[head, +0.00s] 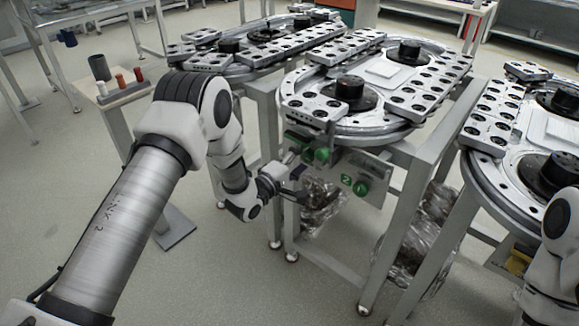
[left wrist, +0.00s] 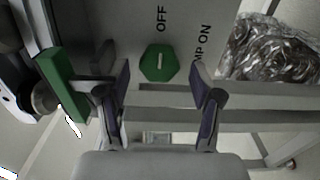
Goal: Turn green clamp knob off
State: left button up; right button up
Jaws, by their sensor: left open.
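The green clamp knob (left wrist: 158,63) is a hexagonal green piece on a grey panel (left wrist: 215,30) in the left wrist view. The word OFF is printed beside it, and part of CLAMP ON shows nearby. My left gripper (left wrist: 160,80) is open, with one dark finger on each side of the knob in this view. I cannot tell whether either finger touches it. In the head view, my left gripper (head: 292,184) is in front of the middle ring-track stand, left of a green knob (head: 361,188) beside a green 2 label. My right gripper is not in view.
Another green part (head: 318,156) sits just above my gripper under the ring track (head: 372,125); a green block (left wrist: 65,85) shows at left in the wrist view. Stand legs and a clear plastic bag (head: 322,205) are close below. Open floor lies in front.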

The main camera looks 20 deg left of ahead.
pick_arm(q)
jog(key=v, duration=1.1)
jog(key=shift+r, duration=0.1)
jog(key=s+d+f+m+g+y+p, duration=0.1)
jog(key=s+d+f+m+g+p, duration=0.1)
jog(key=s+f+g+p, duration=0.4)
jog(key=s+d+f+m+g+y+p, duration=0.15)
jog(key=s+p, duration=0.25)
jog(key=s, duration=0.4)
jog(key=s+a+f+m+g+y, duration=0.1)
jog(key=s+m+g, duration=0.3)
jog(key=s, duration=0.6)
jog(key=s+a+f+m+g+y, duration=0.2)
jog(key=s+m+g, duration=0.3)
jog(key=s, duration=0.5)
jog(key=shift+s+a+f+m+y, duration=0.2)
jog(key=shift+f+m+y, duration=0.15)
jog(key=shift+f+m, duration=0.45)
